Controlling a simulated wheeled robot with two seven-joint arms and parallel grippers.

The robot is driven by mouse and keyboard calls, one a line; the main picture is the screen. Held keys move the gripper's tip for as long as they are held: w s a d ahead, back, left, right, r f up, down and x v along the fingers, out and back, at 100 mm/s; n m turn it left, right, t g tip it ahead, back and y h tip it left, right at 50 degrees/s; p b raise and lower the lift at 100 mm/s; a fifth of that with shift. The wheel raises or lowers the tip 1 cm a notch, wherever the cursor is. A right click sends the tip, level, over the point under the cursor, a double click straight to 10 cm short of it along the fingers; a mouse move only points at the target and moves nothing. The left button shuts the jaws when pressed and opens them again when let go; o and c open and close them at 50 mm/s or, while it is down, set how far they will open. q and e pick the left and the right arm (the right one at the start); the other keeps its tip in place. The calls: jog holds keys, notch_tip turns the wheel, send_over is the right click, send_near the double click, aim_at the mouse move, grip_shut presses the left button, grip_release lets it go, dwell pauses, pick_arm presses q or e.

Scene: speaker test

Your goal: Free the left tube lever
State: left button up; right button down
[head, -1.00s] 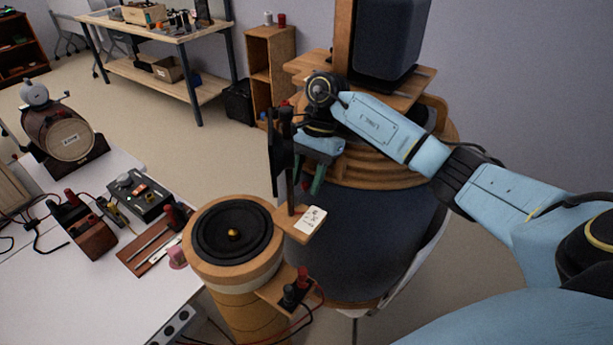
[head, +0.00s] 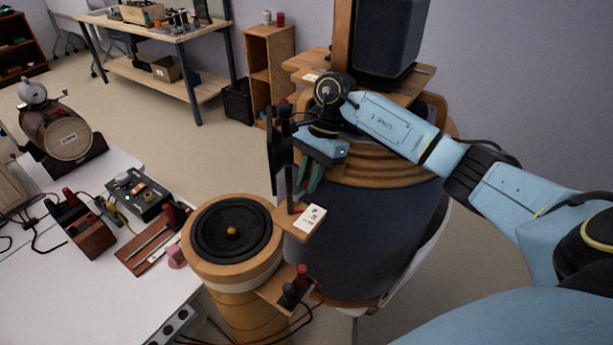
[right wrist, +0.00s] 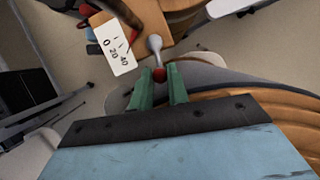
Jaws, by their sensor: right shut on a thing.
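The lever (right wrist: 155,50) shows in the right wrist view as a short grey arm with a red knob (right wrist: 160,74) at its end. My right gripper (right wrist: 161,88) has its green fingers on either side of the knob and is shut on it. In the head view my right gripper (head: 313,182) is beside a dark upright post, above the small wooden ledge of the round speaker stand (head: 270,270). The lever is hidden there. A white scale card (head: 309,217) lies on the ledge; its numbers show in the right wrist view (right wrist: 113,46). My left gripper is not in view.
A black upright plate (head: 274,155) stands close left of my right gripper. A large draped round stand (head: 365,240) with wooden rings is behind and right. The white table (head: 50,300) at left holds tools and a dark box. Red and black terminals (head: 296,285) stick out in front.

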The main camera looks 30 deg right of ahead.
jog(key=shift+s+a+m+t+h+b, duration=0.25)
jog(key=shift+s+m+t+b, duration=0.4)
jog(key=shift+m, duration=1.35)
jog(key=shift+s+a+m+t+h+b, duration=0.3)
jog(key=shift+s+m+t, duration=0.5)
jog(key=shift+m, duration=1.2)
jog(key=shift+s+a+m+t+h+b, duration=0.15)
jog(key=shift+s+m+t+b, duration=0.6)
jog(key=shift+m, duration=1.25)
jog(key=c, duration=1.4)
grip_release()
jog(key=shift+o, duration=0.2)
